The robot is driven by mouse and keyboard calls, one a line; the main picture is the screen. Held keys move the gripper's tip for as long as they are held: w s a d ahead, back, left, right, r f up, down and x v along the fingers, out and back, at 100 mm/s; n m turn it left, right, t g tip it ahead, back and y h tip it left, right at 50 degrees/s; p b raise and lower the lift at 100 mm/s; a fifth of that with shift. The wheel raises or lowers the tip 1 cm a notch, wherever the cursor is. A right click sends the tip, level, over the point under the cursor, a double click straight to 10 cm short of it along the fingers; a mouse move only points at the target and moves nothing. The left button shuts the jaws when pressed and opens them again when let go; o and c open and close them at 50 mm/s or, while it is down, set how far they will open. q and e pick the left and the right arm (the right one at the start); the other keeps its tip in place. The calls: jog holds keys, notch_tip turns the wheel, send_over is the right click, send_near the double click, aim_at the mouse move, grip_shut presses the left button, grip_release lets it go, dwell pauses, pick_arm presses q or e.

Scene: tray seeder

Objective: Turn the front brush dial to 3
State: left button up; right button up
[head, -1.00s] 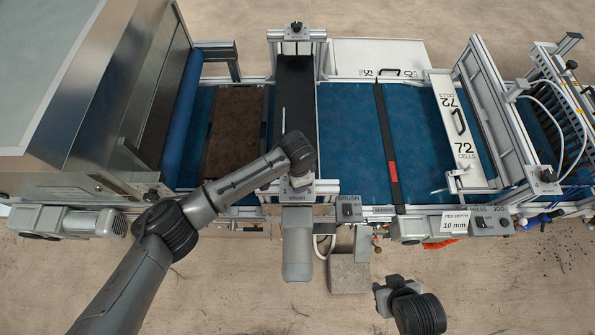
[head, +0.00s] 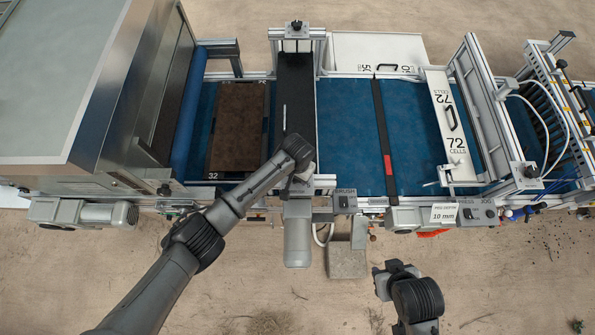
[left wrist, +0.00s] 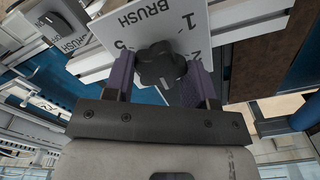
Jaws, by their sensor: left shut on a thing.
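The front brush dial (left wrist: 160,64) is a black lobed knob on a white plate (left wrist: 118,38) marked BRUSH, with the digits 1, 2 and 5 showing in the left wrist view. My left gripper (left wrist: 162,78) has its two purple fingers on either side of the knob and is shut on it. The knob's pointer mark cannot be made out, and other digits are hidden. In the head view my left wrist covers the dial above the brush motor (head: 297,243). My right gripper (head: 387,277) is apart from the machine, in front of it; its fingers are unclear.
A BRUSH switch box (head: 345,202) sits right of the dial; it also shows in the left wrist view (left wrist: 62,28). A soil-filled tray (head: 210,150) lies on the blue belt (head: 345,130) left of the brush frame. The floor before the machine is mostly clear.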

pick_arm(q)
jog(key=shift+r, duration=0.1)
dwell(0.4)
jog(key=o, duration=0.9)
jog(key=shift+r+b, duration=1.15)
jog(key=shift+r, duration=5.7)
